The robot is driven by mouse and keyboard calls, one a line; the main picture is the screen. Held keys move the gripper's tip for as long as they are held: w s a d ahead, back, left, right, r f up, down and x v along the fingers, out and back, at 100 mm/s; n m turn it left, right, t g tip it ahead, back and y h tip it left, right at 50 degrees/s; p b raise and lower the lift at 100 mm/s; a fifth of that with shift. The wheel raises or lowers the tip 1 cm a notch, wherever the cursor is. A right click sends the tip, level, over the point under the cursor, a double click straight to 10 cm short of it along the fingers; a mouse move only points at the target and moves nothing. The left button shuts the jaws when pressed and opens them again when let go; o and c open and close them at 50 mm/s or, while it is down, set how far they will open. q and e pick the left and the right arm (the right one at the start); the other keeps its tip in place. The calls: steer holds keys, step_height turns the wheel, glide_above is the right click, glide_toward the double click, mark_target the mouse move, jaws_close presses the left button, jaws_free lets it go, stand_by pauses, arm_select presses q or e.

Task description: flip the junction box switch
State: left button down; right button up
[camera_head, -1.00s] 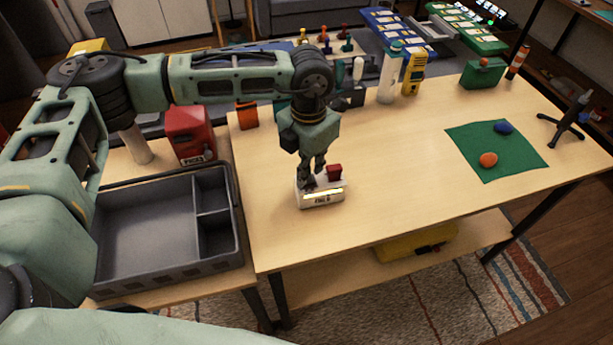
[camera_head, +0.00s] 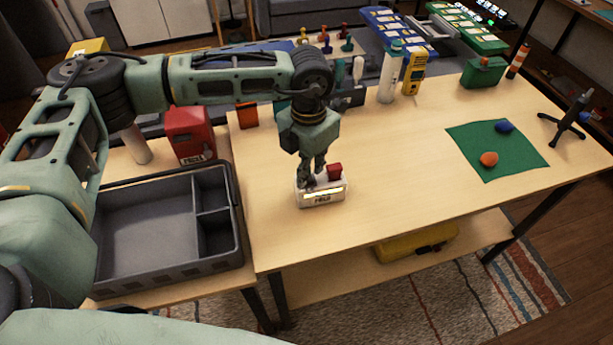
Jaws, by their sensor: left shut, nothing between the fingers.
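The junction box (camera_head: 321,198) is a small white box with a lit yellowish strip and dark lettering on its front, on the wooden table. A red part (camera_head: 335,172), seemingly its switch, stands up at the right of its top. My left gripper (camera_head: 308,185) points down at the left part of the box top, fingers shut and empty, just left of the red part. Whether the fingertips touch the box I cannot tell. The fingers hide the left part of the box top. My right gripper is not in view.
A grey divided tray (camera_head: 150,275) stands left of the table (camera_head: 400,190). A red box (camera_head: 190,135) stands behind it. A green mat (camera_head: 470,140) holds an orange and a blue object at right. Bottles and tools line the back. The table's middle is clear.

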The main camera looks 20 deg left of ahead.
mark_target(308, 181)
arm_select(q)
steer(key=shift+f+b, duration=0.85)
steer(key=shift+f, duration=0.1)
stand_by(0.3)
steer(key=shift+r, duration=0.1)
steer(key=shift+r+p, duration=0.55)
steer(key=shift+r, duration=0.3)
steer(key=shift+r+p, duration=1)
steer(key=shift+r, duration=1.6)
